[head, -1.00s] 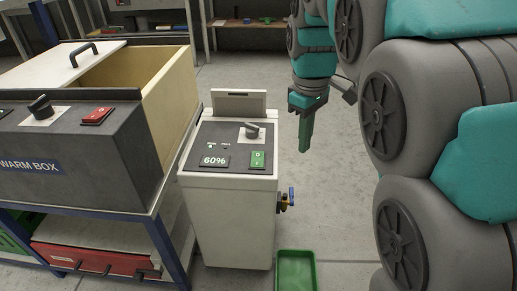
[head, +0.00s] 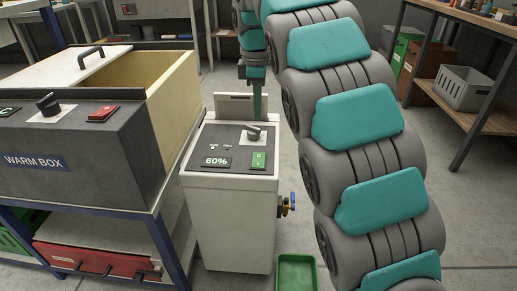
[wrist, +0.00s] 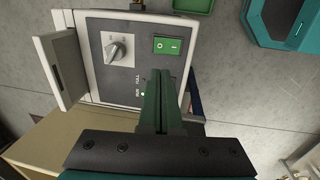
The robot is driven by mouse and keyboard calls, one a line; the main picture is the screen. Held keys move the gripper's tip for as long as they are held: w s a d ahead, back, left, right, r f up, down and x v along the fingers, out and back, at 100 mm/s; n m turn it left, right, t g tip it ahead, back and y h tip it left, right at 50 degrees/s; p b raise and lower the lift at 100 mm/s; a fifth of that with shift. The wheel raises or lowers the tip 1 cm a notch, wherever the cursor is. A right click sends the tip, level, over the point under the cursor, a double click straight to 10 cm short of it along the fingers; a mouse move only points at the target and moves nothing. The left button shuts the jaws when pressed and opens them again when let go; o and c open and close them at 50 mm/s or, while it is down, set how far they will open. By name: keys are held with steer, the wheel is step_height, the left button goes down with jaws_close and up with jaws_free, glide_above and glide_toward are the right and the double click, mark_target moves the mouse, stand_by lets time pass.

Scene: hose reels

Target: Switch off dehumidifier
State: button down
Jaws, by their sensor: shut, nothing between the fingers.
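The dehumidifier (head: 228,225) is a white box with a dark sloping top panel, standing on the floor right of the warm box. Its display (head: 216,162) reads 60%. A grey knob (head: 254,134) and a green rocker switch (head: 258,160) marked O and I sit on the panel. In the wrist view the switch (wrist: 167,45) lies just beyond my fingertips and the knob (wrist: 115,46) to its left. My gripper (head: 258,117) is shut and empty, pointing down over the panel. My fingers (wrist: 159,76) hide part of the panel in the wrist view; contact cannot be told.
The warm box (head: 75,150) with its own knob and red switch stands on a blue-framed bench at left. A valve with a blue handle (head: 292,202) sticks out from the dehumidifier's right side.

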mark_target(258, 156)
steer(key=f, duration=0.4)
steer(key=w+f, duration=0.1)
steer(key=f, duration=0.9)
steer(key=shift+w, duration=0.4)
steer(key=shift+p, duration=0.35)
steer(key=shift+f+g, duration=0.15)
steer(key=shift+g, duration=0.15)
steer(key=shift+s, duration=0.1)
steer(key=shift+s+r+b, duration=0.2)
steer(key=shift+s+b, duration=0.1)
steer(key=shift+s, duration=0.3)
